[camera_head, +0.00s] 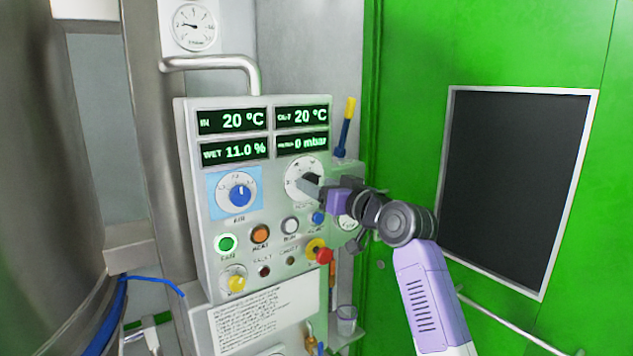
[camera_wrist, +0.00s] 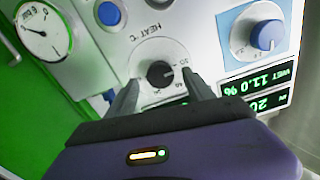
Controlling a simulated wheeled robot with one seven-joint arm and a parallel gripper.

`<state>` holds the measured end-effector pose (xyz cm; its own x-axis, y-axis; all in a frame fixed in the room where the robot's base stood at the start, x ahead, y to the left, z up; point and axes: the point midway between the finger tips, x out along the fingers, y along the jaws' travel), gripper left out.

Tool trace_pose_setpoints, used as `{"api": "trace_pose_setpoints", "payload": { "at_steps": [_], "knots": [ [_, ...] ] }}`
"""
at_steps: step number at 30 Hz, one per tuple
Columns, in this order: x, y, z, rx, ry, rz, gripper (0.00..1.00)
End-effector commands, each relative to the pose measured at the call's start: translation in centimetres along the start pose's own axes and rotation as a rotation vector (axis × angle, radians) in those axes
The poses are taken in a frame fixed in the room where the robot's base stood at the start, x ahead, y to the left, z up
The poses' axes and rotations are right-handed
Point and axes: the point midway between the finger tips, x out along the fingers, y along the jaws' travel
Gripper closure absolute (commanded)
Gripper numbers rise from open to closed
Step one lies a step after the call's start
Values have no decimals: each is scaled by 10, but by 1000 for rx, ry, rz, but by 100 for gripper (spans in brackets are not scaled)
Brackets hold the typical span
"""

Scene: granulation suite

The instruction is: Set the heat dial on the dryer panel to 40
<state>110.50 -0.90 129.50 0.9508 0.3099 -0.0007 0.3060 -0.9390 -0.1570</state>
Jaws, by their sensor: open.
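The heat dial is a round white scale with a small black knob on the dryer panel. It shows in the wrist view (camera_wrist: 160,72), labelled HEAT °C, and partly behind my gripper in the head view (camera_head: 299,167). A few scale numbers show upside down, but I cannot tell surely which one the knob points to. My gripper (camera_head: 313,187) is at the dial, and in the wrist view (camera_wrist: 160,82) its two fingers stand apart on either side of the knob. I cannot tell whether they touch it. The dryer panel (camera_head: 205,270) reads 20 °C in and out.
A blue AIR knob (camera_head: 240,195) is left of the heat dial. Lit green (camera_head: 227,243) and orange (camera_head: 260,234) buttons, a yellow knob (camera_head: 236,282) and a red knob (camera_head: 324,256) sit below. A pipe handle (camera_head: 215,62) arches above. A green door (camera_head: 410,130) is at right.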

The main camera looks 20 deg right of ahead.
Motion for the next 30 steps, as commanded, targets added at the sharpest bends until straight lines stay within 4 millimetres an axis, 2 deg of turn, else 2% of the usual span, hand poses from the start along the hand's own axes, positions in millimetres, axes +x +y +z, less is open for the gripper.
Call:
{"api": "trace_pose_setpoints", "payload": {
  "at_steps": [6, 14, 21, 24, 30],
  "knots": [
    [13, 0, 0, 0, -1, 0, 39],
    [14, 0, 0, 0, 1, 1, 39],
    [13, 0, 0, 0, 1, 1, 84],
    [13, 0, 0, 0, 1, 1, 100],
    [13, 0, 0, 15, 0, 0, 100]
  ]
}}
